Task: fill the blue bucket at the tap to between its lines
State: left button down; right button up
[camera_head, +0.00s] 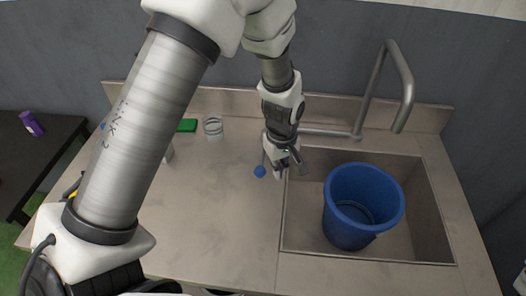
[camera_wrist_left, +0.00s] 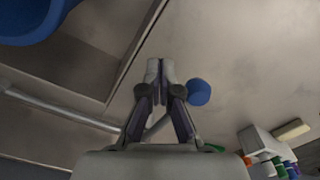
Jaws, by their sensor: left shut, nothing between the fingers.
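The blue bucket (camera_head: 347,228) stands upright in the sink (camera_head: 412,236). Its inner floor shows; I see no clear water in it and cannot make out its lines. Part of it shows in the left wrist view (camera_wrist_left: 24,24). The grey tap (camera_head: 402,92) arches at the back, its spout end high above the sink near the bucket's right side. A blue knob (camera_head: 260,171), apparently on a thin rod, is close beside my left gripper (camera_head: 283,170). In the left wrist view the shut fingertips (camera_wrist_left: 160,68) are empty, with the knob (camera_wrist_left: 198,92) just right of them.
A clear glass (camera_head: 212,126) and a green block (camera_head: 187,125) stand at the back of the counter (camera_head: 215,220). A dark side table (camera_head: 40,150) with a purple item (camera_head: 31,123) is at the left. The counter left of the sink is mostly clear.

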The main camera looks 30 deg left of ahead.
pick_arm(q)
jog(key=shift+s+a, duration=0.1)
jog(key=shift+a, duration=0.1)
jog(key=shift+s+a, duration=0.15)
jog(key=shift+a, duration=0.15)
